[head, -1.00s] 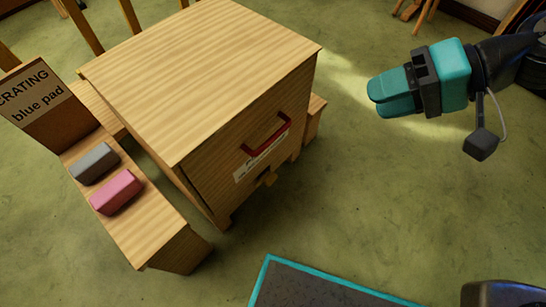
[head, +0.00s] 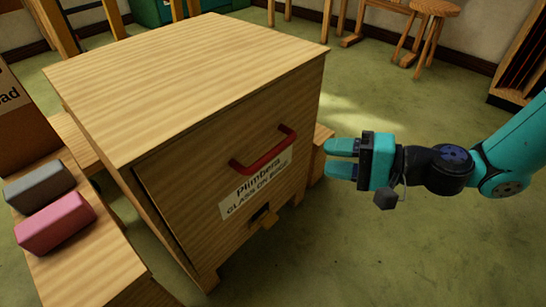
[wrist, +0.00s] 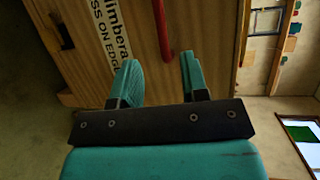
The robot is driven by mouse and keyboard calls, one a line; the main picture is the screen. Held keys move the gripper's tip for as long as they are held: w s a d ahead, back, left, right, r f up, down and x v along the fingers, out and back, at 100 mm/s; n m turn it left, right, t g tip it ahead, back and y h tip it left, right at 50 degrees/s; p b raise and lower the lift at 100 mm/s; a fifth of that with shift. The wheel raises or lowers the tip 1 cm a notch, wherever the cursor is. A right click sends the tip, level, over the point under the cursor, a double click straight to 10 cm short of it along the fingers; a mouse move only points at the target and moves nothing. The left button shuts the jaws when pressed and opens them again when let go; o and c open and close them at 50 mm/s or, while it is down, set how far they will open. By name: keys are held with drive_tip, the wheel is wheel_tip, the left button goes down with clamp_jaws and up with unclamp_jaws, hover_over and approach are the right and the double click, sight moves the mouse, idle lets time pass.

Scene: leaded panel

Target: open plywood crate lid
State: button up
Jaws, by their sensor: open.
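The plywood crate (head: 190,75) stands on the floor in the head view.
A wooden bench with a grey block (head: 39,185) and a pink block (head: 55,223) stands left of the crate. A stool (head: 432,12) and a rack (head: 522,65) are at the back right.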

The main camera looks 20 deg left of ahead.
sight(274, 149)
drive_tip(key=shift+s+a+f+b, duration=0.1)
drive_tip(key=shift+a+f+b, duration=0.45)
drive_tip(key=shift+a, duration=1.45)
drive_tip(key=shift+w+a+f+b, duration=0.15)
drive_tip(key=shift+a+b, duration=0.55)
drive_tip(key=shift+a, duration=1.3)
drive_tip(key=shift+s+a+f+b, duration=0.15)
drive_tip(key=shift+a+f+b, duration=0.4)
drive_tip(key=shift+a, duration=1.45)
drive_tip(key=shift+r, duration=0.1)
drive_tip(key=shift+c, duration=0.5)
clamp_jaws()
